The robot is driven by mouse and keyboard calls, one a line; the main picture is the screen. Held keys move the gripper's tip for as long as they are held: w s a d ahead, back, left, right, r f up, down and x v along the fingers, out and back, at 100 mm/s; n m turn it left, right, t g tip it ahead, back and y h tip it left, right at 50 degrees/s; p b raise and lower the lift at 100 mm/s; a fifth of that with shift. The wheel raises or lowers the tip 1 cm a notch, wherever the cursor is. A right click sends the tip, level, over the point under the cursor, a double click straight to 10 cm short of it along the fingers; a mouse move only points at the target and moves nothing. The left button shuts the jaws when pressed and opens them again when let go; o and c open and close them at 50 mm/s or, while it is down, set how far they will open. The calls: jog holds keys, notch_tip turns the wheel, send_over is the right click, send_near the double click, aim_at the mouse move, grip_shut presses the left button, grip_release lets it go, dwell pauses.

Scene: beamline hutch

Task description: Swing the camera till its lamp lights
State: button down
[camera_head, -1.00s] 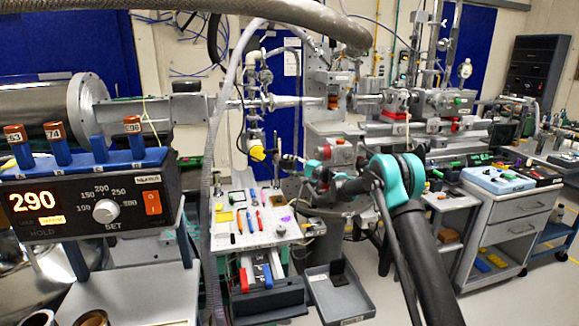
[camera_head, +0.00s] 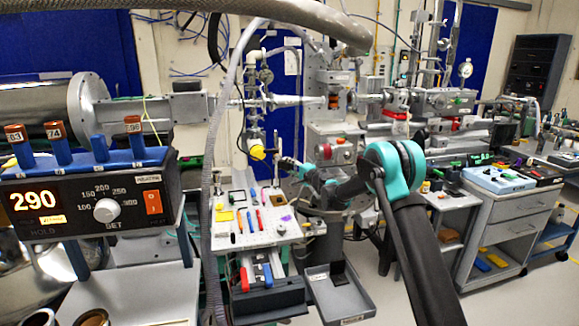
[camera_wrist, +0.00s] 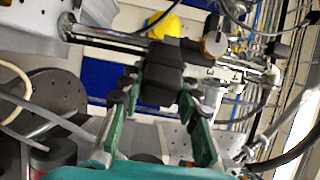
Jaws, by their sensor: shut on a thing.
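A black block-shaped body, which looks like the camera (camera_wrist: 160,72), sits between my gripper's fingers in the wrist view. My gripper (camera_wrist: 155,100) has a green-lined finger on each side of the block and is shut on it. In the head view my gripper (camera_head: 286,163) is small and reaches left, just right of the yellow knob on the upright pipe. The camera is hard to make out there. I cannot see a lit lamp on it in either view.
A perforated tray (camera_head: 240,238) with several tools stands below my gripper. A grey open bin (camera_head: 345,298) is below it at right. The heater controller (camera_head: 90,205) reads 290 at left. A thick hose (camera_head: 212,190) hangs in front. Pipes and rods crowd around the block.

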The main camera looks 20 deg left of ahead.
jog(key=shift+s+m+t+h, duration=0.3)
jog(key=shift+m+t+h, duration=0.2)
jog(key=shift+t, duration=0.2)
jog(key=c, duration=1.1)
grip_release()
jog(key=shift+a, duration=0.1)
jog(key=v, duration=1.2)
